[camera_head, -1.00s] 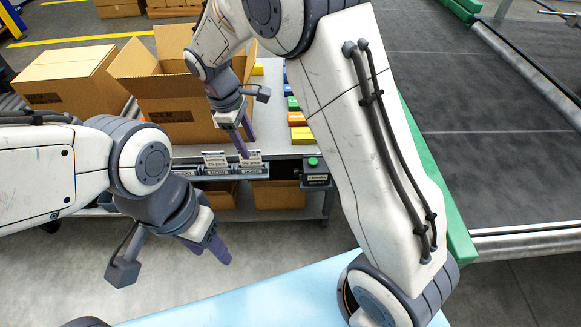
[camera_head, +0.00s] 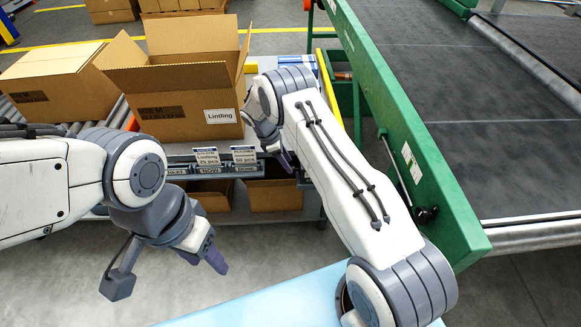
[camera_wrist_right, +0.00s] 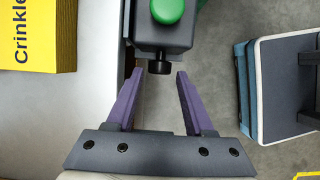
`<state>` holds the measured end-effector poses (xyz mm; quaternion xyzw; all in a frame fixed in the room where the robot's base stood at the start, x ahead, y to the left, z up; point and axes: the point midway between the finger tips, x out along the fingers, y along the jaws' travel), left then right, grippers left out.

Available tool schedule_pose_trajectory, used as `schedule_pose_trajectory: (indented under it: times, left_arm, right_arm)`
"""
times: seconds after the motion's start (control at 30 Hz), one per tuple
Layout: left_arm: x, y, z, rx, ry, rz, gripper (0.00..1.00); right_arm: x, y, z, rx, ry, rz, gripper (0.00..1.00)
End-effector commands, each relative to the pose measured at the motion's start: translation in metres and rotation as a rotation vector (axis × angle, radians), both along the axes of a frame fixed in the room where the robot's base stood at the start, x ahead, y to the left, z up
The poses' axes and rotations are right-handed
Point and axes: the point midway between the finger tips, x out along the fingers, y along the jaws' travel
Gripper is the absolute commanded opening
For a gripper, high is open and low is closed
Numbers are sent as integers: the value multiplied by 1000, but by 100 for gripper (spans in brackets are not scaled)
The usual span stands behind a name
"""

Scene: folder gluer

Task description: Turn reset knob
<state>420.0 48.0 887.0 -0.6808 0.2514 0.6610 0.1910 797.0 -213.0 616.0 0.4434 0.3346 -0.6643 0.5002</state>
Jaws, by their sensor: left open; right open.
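In the right wrist view, a small dark control box with a green button (camera_wrist_right: 167,10) is at the top. A black knob (camera_wrist_right: 159,67) sticks out from its near side. My right gripper (camera_wrist_right: 160,76) is open, its purple fingers on either side of the knob, with a gap visible on both sides. In the head view, my right gripper (camera_head: 288,160) is at the front edge of the workbench. The control box and knob are mostly hidden there by my right arm. My left gripper (camera_head: 215,258) is open and empty, above the floor in front of the bench.
An open cardboard box labelled Linding (camera_head: 180,118) stands on the bench, with another carton (camera_head: 55,75) to its left. A label rail (camera_head: 215,170) runs along the bench front. A green-framed conveyor (camera_head: 430,180) lies right. A yellow Crinkle item (camera_wrist_right: 40,35) shows in the wrist view.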

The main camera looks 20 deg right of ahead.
Motion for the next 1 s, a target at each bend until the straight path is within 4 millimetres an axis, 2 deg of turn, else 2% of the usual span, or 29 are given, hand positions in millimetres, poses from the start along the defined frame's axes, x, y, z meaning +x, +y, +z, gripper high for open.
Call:
schedule_pose_trajectory:
  times: [0.1,0.2,0.57,0.6,0.67,0.7,1.0]
  left_arm:
    - [0,0,-1,0,0,0,50]
    - [0,0,-1,0,0,0,50]
    - [0,0,-1,0,0,0,50]
    - [0,0,-1,0,0,0,50]
    - [0,0,-1,0,0,0,50]
    - [0,0,-1,0,0,0,50]
    - [0,0,-2,0,0,0,50]
  right_arm:
    - [-2,-7,-16,-1,1,-1,53]
    - [-3,-10,-24,0,0,-1,53]
    - [-3,-11,-28,0,-1,-1,53]
    - [-3,-11,-28,0,-1,-1,38]
    - [-3,-11,-28,0,-1,-1,15]
    - [-3,-11,-28,0,-1,-1,0]
    - [-4,-11,-28,-7,-24,0,0]
